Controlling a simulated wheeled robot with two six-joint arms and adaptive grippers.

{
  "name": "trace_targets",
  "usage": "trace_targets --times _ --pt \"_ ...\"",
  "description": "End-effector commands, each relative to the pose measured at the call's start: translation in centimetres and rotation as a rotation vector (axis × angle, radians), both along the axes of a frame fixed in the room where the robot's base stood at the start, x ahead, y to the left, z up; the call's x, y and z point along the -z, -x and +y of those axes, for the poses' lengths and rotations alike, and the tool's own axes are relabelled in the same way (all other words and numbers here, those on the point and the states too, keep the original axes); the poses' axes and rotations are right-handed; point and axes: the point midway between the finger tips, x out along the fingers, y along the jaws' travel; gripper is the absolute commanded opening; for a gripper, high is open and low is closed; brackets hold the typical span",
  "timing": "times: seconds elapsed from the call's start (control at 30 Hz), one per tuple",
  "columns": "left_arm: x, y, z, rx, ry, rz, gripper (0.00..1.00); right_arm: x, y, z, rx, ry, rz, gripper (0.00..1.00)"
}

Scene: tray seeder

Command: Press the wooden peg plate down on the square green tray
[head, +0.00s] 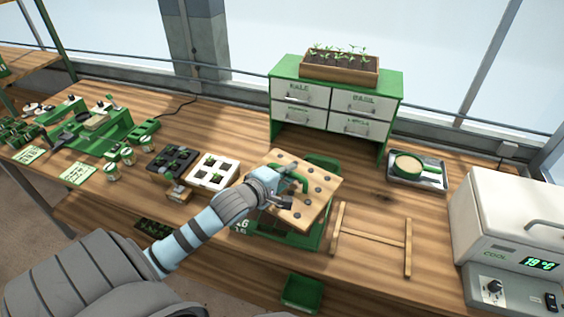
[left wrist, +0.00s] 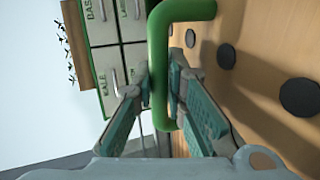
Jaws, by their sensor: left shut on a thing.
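The wooden peg plate (head: 324,184) is a light square board with dark round spots and a green handle (head: 300,178). My left gripper (head: 282,184) is shut on that handle. In the left wrist view, the two fingers (left wrist: 160,90) close around the green bar (left wrist: 158,60), and the board (left wrist: 270,60) lies to its right. The plate looks tilted over the square green tray (head: 318,236), whose rim shows behind and in front of it. Whether plate and tray touch is hidden. My right gripper is not in view.
A wooden H-shaped frame (head: 372,240) lies right of the tray. A white seedling tray (head: 213,173) and a black one (head: 172,160) stand left. A green drawer cabinet (head: 338,78) is behind. A white cooler box (head: 510,225) is at the right edge.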

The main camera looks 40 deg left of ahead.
Motion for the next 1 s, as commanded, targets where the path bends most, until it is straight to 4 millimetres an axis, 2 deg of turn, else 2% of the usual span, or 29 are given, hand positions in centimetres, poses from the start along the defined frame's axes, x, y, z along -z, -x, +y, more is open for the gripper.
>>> trace_targets --times 0.03,0.13,0.33,0.5,0.7,0.83,1.0 --pt "-0.1 -0.5 0.8 -0.084 0.009 -0.002 0.00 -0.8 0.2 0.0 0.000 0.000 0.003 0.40" --pt "0.8 -0.9 2.1 -0.218 0.009 0.003 0.00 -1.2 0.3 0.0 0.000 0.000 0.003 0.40" --pt "1.9 -0.9 2.8 -0.289 0.003 0.002 0.00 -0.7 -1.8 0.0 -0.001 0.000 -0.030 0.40" --pt "3.8 -0.9 2.8 -0.286 0.001 0.002 0.00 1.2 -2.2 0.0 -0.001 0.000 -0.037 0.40" --pt "6.6 -0.9 2.7 -0.284 -0.001 0.002 0.00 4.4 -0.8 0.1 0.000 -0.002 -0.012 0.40" --pt "8.3 -1.0 2.7 -0.283 -0.001 0.001 0.00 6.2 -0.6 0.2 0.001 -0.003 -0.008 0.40" --pt "9.5 -1.0 2.7 -0.283 0.000 0.002 0.00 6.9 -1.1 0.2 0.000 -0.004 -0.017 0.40"
